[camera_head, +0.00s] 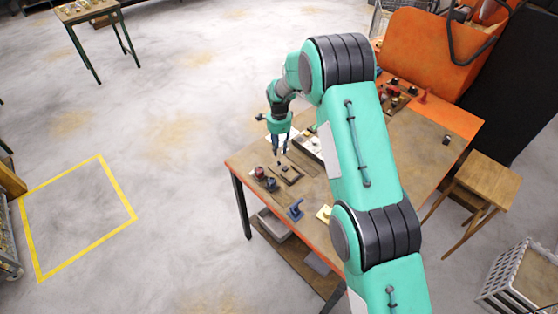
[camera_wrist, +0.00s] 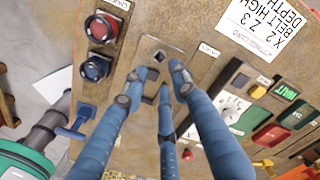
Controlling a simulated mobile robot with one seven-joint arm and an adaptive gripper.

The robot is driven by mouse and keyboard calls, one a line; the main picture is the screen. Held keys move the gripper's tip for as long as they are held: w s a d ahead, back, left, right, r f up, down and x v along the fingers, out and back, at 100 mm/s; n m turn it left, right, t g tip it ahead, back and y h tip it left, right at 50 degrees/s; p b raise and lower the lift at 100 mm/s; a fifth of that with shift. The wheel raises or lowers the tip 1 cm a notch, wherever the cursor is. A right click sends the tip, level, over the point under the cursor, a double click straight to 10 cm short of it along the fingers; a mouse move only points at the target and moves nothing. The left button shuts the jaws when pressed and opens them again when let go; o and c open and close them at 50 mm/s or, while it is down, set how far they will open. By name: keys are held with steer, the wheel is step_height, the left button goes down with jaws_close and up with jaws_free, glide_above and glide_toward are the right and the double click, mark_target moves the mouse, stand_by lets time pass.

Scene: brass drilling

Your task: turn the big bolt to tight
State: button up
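My gripper (camera_wrist: 157,82) hangs over the workbench with its blue fingers spread apart and nothing visible between them. In the head view my gripper (camera_head: 279,146) is above the bench's far left end. In the wrist view a brown plate (camera_wrist: 149,44) with a small dark round part (camera_wrist: 160,56) lies just beyond the fingertips. I cannot tell for sure whether this round part is the big bolt. The fingers cover part of the plate, and no contact is clear. The plate also shows in the head view (camera_head: 290,176).
Beside the plate are a red knob (camera_wrist: 101,27) and a dark blue knob (camera_wrist: 95,69). A blue handle (camera_wrist: 75,124) stands near the bench edge. A white sign (camera_wrist: 262,25), a dial panel (camera_wrist: 228,105) and red and green buttons lie to the right. A stool (camera_head: 484,182) stands beside the bench.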

mark_target(279, 163)
steer(key=shift+f, duration=4.2)
jaws_close()
